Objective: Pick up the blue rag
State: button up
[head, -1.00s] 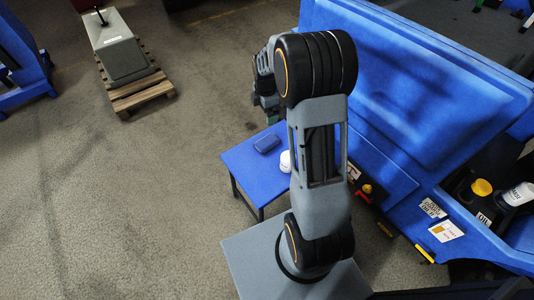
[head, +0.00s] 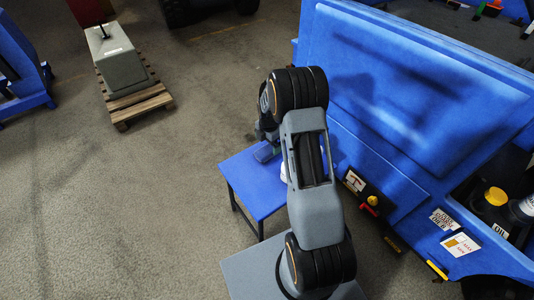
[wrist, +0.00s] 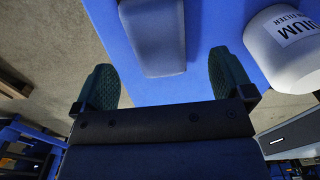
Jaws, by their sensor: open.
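The blue rag (wrist: 153,38) is a folded, dull blue block lying on the small blue table (wrist: 205,88). In the wrist view it lies at the top centre, just beyond my fingertips and between their lines. My gripper (wrist: 163,78) is open, its two dark green fingers spread wide with nothing held between them. I cannot tell its exact height above the table.
A white labelled container (wrist: 283,55) stands right of the rag, near my right finger; part of it shows in the head view (head: 284,173). A large blue machine (head: 410,90) stands right of the table. A counterweight on a pallet (head: 137,104) is at upper left, with open floor between.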

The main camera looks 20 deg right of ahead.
aim_at(268, 149)
jog(key=f+b, duration=0.2)
jog(key=f, duration=0.3)
jog(key=shift+w, duration=0.2)
jog(key=c, duration=1)
jog(key=shift+r, duration=0.1)
